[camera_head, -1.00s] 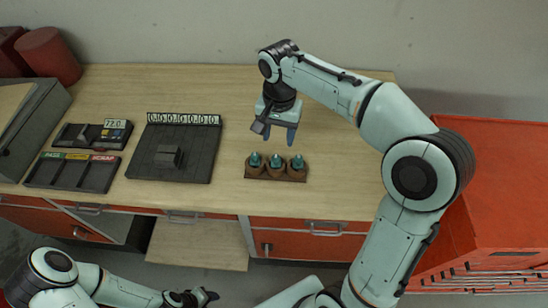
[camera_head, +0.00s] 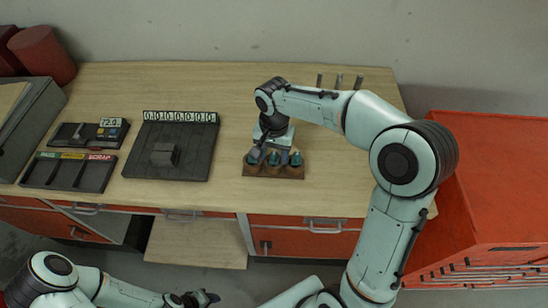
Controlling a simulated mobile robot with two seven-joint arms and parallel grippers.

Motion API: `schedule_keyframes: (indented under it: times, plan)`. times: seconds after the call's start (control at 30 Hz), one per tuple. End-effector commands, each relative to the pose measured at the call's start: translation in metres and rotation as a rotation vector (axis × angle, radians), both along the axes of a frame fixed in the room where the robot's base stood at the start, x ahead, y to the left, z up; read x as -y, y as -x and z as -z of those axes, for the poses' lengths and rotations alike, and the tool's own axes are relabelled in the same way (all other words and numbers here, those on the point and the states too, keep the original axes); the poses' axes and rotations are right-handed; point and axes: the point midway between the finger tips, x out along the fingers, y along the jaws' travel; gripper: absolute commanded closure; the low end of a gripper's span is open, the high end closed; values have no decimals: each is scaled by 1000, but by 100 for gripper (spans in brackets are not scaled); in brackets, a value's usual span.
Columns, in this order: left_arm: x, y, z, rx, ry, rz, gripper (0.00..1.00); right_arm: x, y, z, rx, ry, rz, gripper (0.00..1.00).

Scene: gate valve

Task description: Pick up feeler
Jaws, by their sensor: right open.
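No piece is clearly marked as the feeler. A brown block (camera_head: 273,172) on the bench holds three teal-topped pieces in a row: left (camera_head: 253,161), middle (camera_head: 274,160) and right (camera_head: 296,160). My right gripper (camera_head: 272,152) is open and points down over the block, with its fingers close to the teal tops and about the middle piece. I cannot tell whether it touches any of them. My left gripper (camera_head: 207,298) is low at the bottom of the picture, away from the bench; its jaws are too small to read.
A dark plate (camera_head: 140,165) with a raised block and number strip lies left of the brown block. A sorting tray (camera_head: 45,173) and a gauge box (camera_head: 75,136) are further left. Several upright rods (camera_head: 338,82) stand at the back. A red cabinet (camera_head: 500,180) is at right.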

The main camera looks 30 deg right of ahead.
Motion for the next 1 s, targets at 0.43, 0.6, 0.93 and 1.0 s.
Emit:
schedule_keyframes:
  times: [0.43,0.6,0.93,1.0]
  plan:
    - [0,0,0,0,0,0,52,0,0,-1,0,0,0,100]
    - [0,-1,-1,1,0,0,52,0,0,-7,1,0,0,100]
    - [0,-11,-10,13,0,0,52,0,-2,-64,8,0,-1,100]
    - [0,-16,-13,19,0,0,52,0,-3,-85,11,-1,0,100]
